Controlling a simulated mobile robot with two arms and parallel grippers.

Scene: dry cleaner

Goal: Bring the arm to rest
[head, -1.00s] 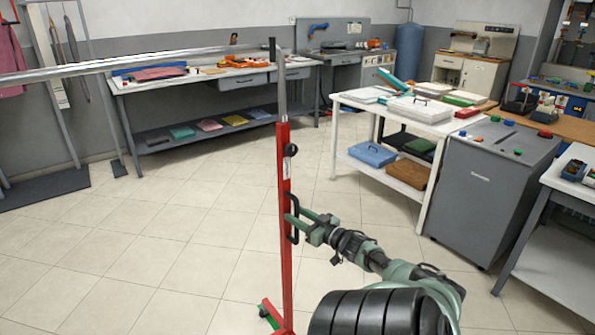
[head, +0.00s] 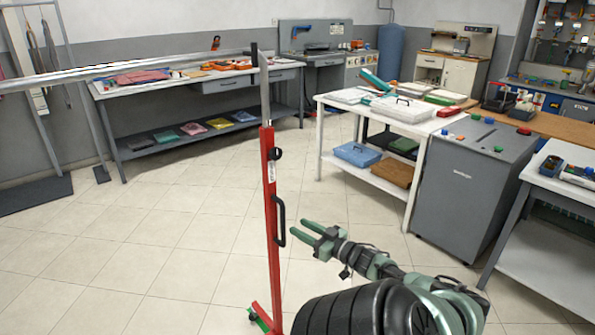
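My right gripper (head: 311,237) is in the lower middle of the head view. Its two green fingers are spread apart with nothing between them. It is just right of the black handle (head: 281,219) on the red post (head: 270,225) of a wheeled stand, with a small gap in the picture between fingertips and handle. The stand is upright, and a long metal rail (head: 130,66) runs left from its top. My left gripper is not in the picture.
A white two-level table (head: 330,160) with boxes and a grey cabinet (head: 468,185) stand to the right. A grey workbench (head: 200,138) runs along the back wall. A white-topped table (head: 560,165) is at the right edge.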

